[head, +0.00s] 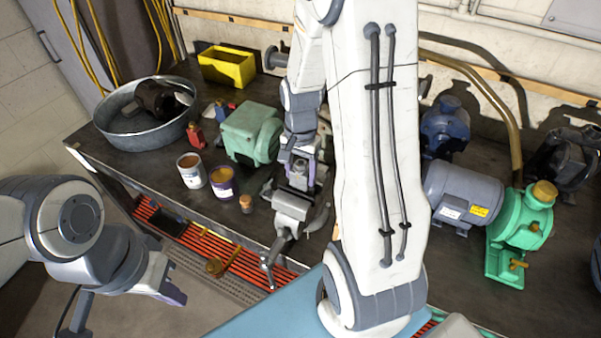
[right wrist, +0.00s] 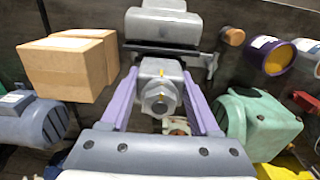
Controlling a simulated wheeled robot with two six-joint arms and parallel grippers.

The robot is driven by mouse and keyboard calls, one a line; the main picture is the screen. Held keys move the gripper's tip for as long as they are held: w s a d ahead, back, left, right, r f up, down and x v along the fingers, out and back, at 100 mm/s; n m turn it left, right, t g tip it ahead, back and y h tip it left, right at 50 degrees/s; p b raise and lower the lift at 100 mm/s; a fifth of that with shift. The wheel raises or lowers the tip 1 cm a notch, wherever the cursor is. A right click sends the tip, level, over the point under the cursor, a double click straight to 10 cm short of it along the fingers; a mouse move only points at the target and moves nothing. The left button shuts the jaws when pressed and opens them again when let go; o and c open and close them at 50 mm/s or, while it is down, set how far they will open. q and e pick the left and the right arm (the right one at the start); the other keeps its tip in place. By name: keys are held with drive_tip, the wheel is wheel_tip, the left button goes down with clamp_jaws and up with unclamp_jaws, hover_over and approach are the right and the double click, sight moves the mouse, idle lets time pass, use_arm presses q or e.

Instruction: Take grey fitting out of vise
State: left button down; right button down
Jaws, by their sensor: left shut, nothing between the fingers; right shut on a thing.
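The grey fitting (right wrist: 160,97), with a hex end and yellow marks, is between the purple fingers of my right gripper (right wrist: 163,100) in the right wrist view. In the head view, the right gripper (head: 300,172) is just behind the grey vise (head: 291,206) at the bench's front edge. The vise (right wrist: 165,28) is at the top of the right wrist view, close to the fitting. I cannot tell whether its jaws still touch the fitting. My left gripper (head: 174,291) is shut and empty at lower left, in front of the bench.
Close to the vise are a cardboard box (right wrist: 70,65), a copper-coloured cap (head: 246,203), a purple can (head: 222,183), a white can (head: 191,170) and a green motor (head: 250,131). A grey motor (head: 462,196) and a green pump (head: 521,228) stand to the right. A metal tub (head: 120,138) stands at left.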

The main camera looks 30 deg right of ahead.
drive_tip(key=shift+r+p, duration=3.35)
drive_tip(key=shift+r, duration=0.7)
drive_tip(key=shift+f, duration=0.1)
